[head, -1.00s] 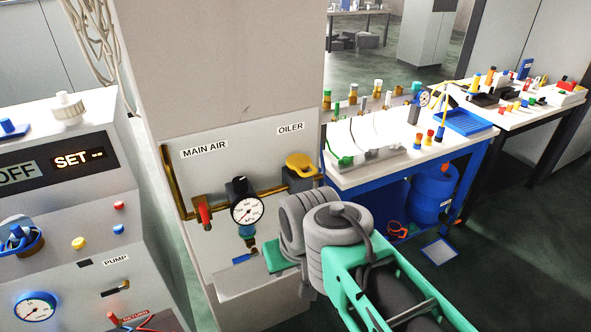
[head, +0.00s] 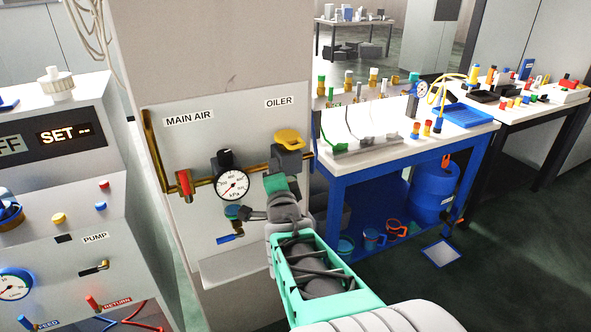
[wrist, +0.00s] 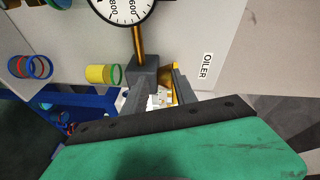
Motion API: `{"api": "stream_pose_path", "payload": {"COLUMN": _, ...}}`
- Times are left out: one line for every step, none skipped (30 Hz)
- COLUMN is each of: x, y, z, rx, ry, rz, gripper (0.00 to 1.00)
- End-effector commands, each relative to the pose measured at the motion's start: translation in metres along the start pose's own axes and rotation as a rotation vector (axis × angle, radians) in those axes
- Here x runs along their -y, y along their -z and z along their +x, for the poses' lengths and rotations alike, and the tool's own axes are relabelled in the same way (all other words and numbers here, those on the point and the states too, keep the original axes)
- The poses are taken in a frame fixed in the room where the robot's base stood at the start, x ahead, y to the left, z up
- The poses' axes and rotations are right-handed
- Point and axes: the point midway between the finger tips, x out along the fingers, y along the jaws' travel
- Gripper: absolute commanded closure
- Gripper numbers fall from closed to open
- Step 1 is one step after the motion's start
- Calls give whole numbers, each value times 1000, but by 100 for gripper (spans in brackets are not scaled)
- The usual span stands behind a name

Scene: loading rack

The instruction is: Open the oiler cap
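The oiler (head: 287,160) is a dark grey block on the brass pipe, below the OILER label. Its yellow cap (head: 289,138) sits down on top of it. In the wrist view the oiler block (wrist: 145,70) is beyond the fingers, with a yellow edge of the cap (wrist: 168,72) beside it; the rest of the cap is hidden. My gripper (head: 264,200) is just below and left of the oiler in the head view. In the wrist view its two dark fingers (wrist: 160,97) stand apart with nothing clearly held between them. I cannot tell whether they touch the oiler.
Left of the oiler on the same panel are a pressure gauge (head: 232,184) and a red valve handle (head: 184,184). A ledge (head: 232,262) juts out below. A blue-framed table (head: 360,165) with fittings stands close on the right. A control console (head: 60,200) is at the left.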

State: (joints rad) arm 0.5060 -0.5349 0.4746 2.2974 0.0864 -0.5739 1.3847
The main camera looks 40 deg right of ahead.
Motion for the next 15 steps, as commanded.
{"api": "stream_pose_path", "payload": {"x": -15, "y": 19, "z": 5, "rx": -58, "ry": 72, "rz": 101, "gripper": 67}}
{"api": "stream_pose_path", "payload": {"x": -14, "y": 30, "z": 5, "rx": -81, "ry": 118, "rz": 155, "gripper": 67}}
{"api": "stream_pose_path", "payload": {"x": -12, "y": 41, "z": 4, "rx": -105, "ry": 170, "rz": 212, "gripper": 67}}
{"api": "stream_pose_path", "payload": {"x": -11, "y": 48, "z": 4, "rx": -116, "ry": 200, "rz": 245, "gripper": 67}}
{"api": "stream_pose_path", "payload": {"x": -9, "y": 53, "z": 3, "rx": -124, "ry": 223, "rz": 271, "gripper": 67}}
{"api": "stream_pose_path", "payload": {"x": -7, "y": 57, "z": 3, "rx": -129, "ry": 246, "rz": 293, "gripper": 67}}
{"api": "stream_pose_path", "payload": {"x": -5, "y": 59, "z": 3, "rx": -131, "ry": 257, "rz": 304, "gripper": 67}}
{"api": "stream_pose_path", "payload": {"x": -3, "y": 61, "z": 5, "rx": -132, "ry": 262, "rz": 309, "gripper": 67}}
{"api": "stream_pose_path", "payload": {"x": 0, "y": 62, "z": 9, "rx": -132, "ry": 264, "rz": 312, "gripper": 67}}
{"api": "stream_pose_path", "payload": {"x": 2, "y": 62, "z": 14, "rx": -132, "ry": 264, "rz": 312, "gripper": 67}}
{"api": "stream_pose_path", "payload": {"x": 3, "y": 63, "z": 19, "rx": -131, "ry": 263, "rz": 312, "gripper": 67}}
{"api": "stream_pose_path", "payload": {"x": 5, "y": 64, "z": 26, "rx": -131, "ry": 263, "rz": 311, "gripper": 67}}
{"api": "stream_pose_path", "payload": {"x": 6, "y": 65, "z": 32, "rx": -131, "ry": 262, "rz": 311, "gripper": 67}}
{"api": "stream_pose_path", "payload": {"x": 8, "y": 66, "z": 38, "rx": -131, "ry": 262, "rz": 311, "gripper": 67}}
{"api": "stream_pose_path", "payload": {"x": 10, "y": 68, "z": 46, "rx": -131, "ry": 262, "rz": 311, "gripper": 67}}
